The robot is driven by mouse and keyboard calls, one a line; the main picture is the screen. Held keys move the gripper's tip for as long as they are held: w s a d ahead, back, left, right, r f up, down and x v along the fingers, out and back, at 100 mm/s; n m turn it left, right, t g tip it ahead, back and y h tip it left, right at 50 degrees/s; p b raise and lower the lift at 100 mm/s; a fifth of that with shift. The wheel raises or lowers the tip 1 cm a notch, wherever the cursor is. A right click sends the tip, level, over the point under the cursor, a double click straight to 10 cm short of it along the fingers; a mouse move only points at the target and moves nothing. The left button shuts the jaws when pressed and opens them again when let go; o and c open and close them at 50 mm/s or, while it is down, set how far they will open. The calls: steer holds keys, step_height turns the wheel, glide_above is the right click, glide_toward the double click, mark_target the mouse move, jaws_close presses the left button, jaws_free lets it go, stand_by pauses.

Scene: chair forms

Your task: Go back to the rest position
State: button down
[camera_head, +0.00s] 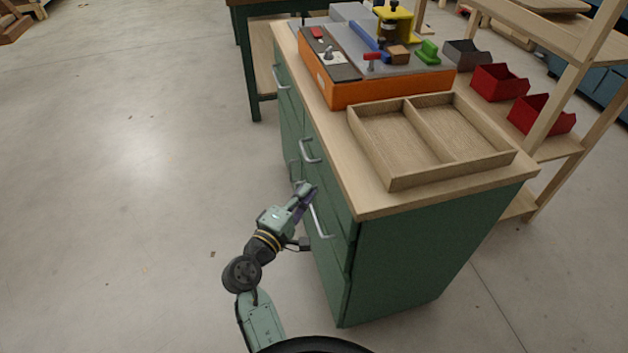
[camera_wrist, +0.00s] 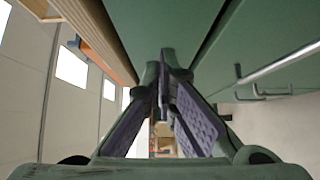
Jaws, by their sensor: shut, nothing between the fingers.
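My gripper (camera_head: 308,192) is beside the front of the green drawer cabinet (camera_head: 420,255), close to its drawer handles. In the wrist view my gripper (camera_wrist: 165,65) is shut and empty, its dark ridged finger pads converging at the tips. The green drawer fronts (camera_wrist: 265,45) run along the right of that view, with a metal handle (camera_wrist: 280,66) to the right of the fingers. In the head view the gripper overlaps the handle area, and I cannot tell whether it touches the cabinet.
A two-compartment wooden tray (camera_head: 370,160), empty, lies on the cabinet top. An orange-sided work box (camera_head: 390,91) with tools and blocks stands behind it. A wooden shelf (camera_head: 560,147) with red bins (camera_head: 500,82) stands right. The floor (camera_head: 130,190) at left is clear.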

steer(key=v, duration=0.6)
